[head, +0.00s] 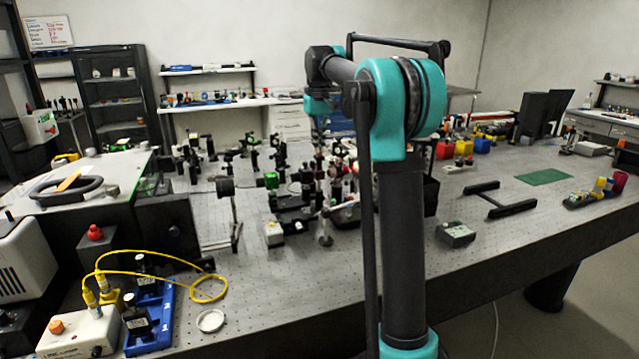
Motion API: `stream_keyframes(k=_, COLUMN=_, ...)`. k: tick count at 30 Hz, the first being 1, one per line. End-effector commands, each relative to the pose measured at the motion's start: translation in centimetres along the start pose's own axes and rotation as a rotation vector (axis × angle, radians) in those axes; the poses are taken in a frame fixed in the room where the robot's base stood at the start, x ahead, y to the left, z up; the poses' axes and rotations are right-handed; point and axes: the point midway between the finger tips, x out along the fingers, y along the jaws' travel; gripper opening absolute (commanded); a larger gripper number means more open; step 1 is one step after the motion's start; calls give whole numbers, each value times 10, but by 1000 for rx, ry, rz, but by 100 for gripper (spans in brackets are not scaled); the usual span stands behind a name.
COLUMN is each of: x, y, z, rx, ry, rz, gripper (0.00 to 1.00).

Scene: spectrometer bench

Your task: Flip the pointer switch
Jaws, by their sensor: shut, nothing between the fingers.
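I cannot pick out the pointer switch for certain in the head view. A white control box (82,333) with an orange button stands at the front left, and a small dark box (456,233) sits on the bench right of my arm. My teal and dark arm rises at the centre right and bends over towards the middle of the bench. Its far end drops behind the upper link among dark optics, and I cannot make out my gripper's fingers there.
The perforated optical bench (270,322) holds many dark posts and mounts in the middle. Yellow cables (205,285) loop above a blue tray (150,335) at the front left. A red button box (95,236) stands behind. A green mat (543,177) lies at right.

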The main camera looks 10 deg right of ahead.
Motion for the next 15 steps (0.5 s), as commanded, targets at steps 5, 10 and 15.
stream_keyframes(k=5, x=2, y=0, z=0, rx=0, ry=0, rz=0, gripper=0)
stream_keyframes(k=10, x=3, y=0, z=0, rx=0, ry=0, rz=0, gripper=0)
stream_keyframes(k=15, x=-5, y=0, z=0, rx=0, ry=-1, rz=0, gripper=0)
